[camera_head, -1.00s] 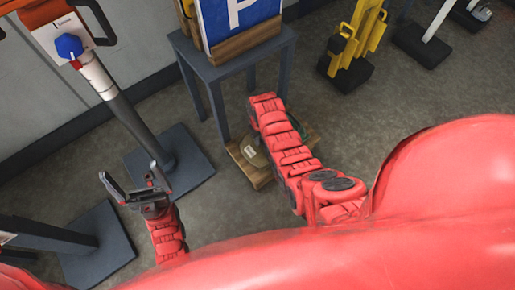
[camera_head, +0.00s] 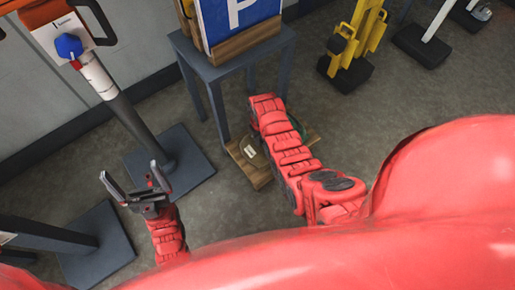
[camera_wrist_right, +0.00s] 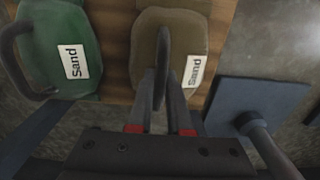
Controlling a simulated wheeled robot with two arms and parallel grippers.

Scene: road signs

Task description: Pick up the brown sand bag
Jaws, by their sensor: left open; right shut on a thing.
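The brown sand bag (camera_wrist_right: 190,40) has a white "Sand" label and a dark upright loop handle. In the right wrist view my right gripper (camera_wrist_right: 163,78) is shut on that handle. The brown bag also shows in the head view (camera_head: 253,153), partly covered by my right arm. It is over a wooden board (camera_head: 262,178); I cannot tell whether it touches it. A green sand bag (camera_wrist_right: 60,45) lies beside it on the board. In the head view my right gripper is hidden by its arm. My left gripper (camera_head: 128,180) is open and empty at left.
A grey table (camera_head: 225,70) with a blue parking sign (camera_head: 238,15) stands behind the board. A post on a dark base plate (camera_head: 185,170) stands to the left. A yellow stand (camera_head: 350,60) is at the back right. Floor right of the board is clear.

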